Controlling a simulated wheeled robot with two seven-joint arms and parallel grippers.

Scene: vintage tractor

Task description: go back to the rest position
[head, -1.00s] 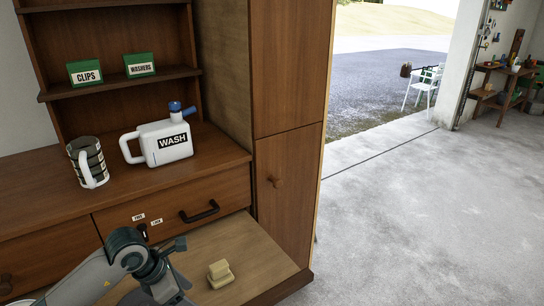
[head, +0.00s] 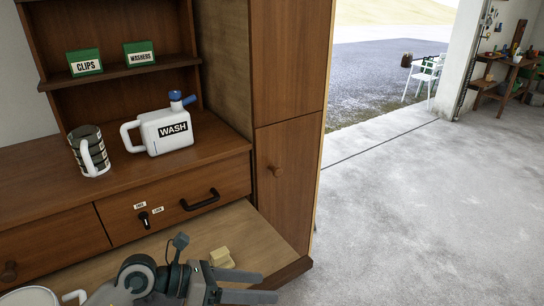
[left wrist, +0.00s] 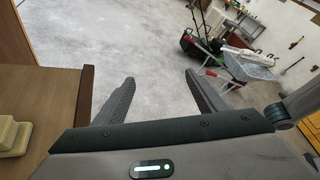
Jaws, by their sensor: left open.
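My left gripper (head: 262,286) is at the bottom of the head view, low in front of the cabinet's pull-out board. Its two fingers point right, apart, with nothing between them. In the left wrist view the open fingers (left wrist: 158,95) show bare concrete floor between them. My right gripper is in neither view.
A pale yellow block (head: 222,258) lies on the pull-out board (head: 205,232), just behind my left gripper. A white WASH jug (head: 165,135) and a dark banded mug (head: 88,152) stand on the counter. A white mug (head: 30,297) shows bottom left. Open floor (head: 420,220) lies right.

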